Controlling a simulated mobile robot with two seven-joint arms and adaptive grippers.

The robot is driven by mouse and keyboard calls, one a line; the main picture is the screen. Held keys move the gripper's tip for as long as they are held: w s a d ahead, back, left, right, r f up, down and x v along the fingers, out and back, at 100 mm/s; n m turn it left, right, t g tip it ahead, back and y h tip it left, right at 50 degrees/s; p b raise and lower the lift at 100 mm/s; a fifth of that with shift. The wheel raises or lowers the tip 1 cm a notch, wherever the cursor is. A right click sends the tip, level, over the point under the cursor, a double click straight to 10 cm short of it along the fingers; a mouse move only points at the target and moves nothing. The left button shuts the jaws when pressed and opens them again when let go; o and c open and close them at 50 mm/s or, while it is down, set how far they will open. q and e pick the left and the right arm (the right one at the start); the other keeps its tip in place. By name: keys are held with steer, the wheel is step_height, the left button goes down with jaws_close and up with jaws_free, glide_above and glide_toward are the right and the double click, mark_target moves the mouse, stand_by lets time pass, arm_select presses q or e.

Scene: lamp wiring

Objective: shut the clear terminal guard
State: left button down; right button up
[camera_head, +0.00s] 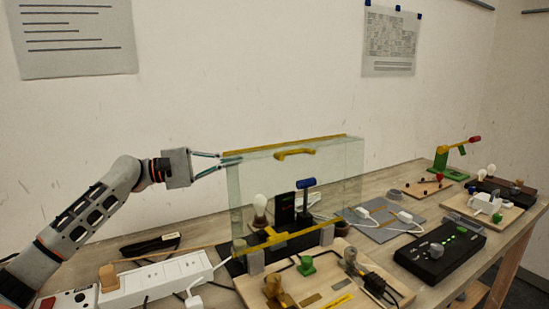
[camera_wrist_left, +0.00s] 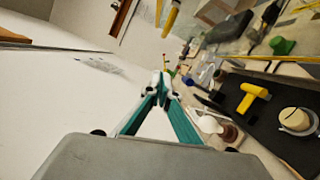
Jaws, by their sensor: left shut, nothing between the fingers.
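The clear terminal guard (camera_head: 330,170) stands upright over the lamp board in the head view. It has a yellow strip along its top edge and a yellow handle (camera_head: 294,153). A lower yellow bar (camera_head: 290,238) runs between grey posts at its foot. My left gripper (camera_head: 228,159) is at the guard's upper left corner, its fingers together and empty. I cannot tell whether the fingertips touch the guard. The fingers also meet in the left wrist view (camera_wrist_left: 161,80). My right gripper is not in view.
Behind the panel are a bulb (camera_head: 260,205) and a blue-handled switch (camera_head: 306,184). A white power strip (camera_head: 160,280) lies at the left. A black control box (camera_head: 440,250) and a green stand with a yellow lever (camera_head: 442,160) are at the right. The wall is close behind.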

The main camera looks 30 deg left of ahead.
arm_select(q)
steer(key=w+d+r+p, duration=0.1)
steer(key=w+d, duration=0.3)
steer(key=d, duration=0.5)
steer(key=shift+w+d+r+p, duration=0.25)
steer(key=shift+d+r+p, duration=0.15)
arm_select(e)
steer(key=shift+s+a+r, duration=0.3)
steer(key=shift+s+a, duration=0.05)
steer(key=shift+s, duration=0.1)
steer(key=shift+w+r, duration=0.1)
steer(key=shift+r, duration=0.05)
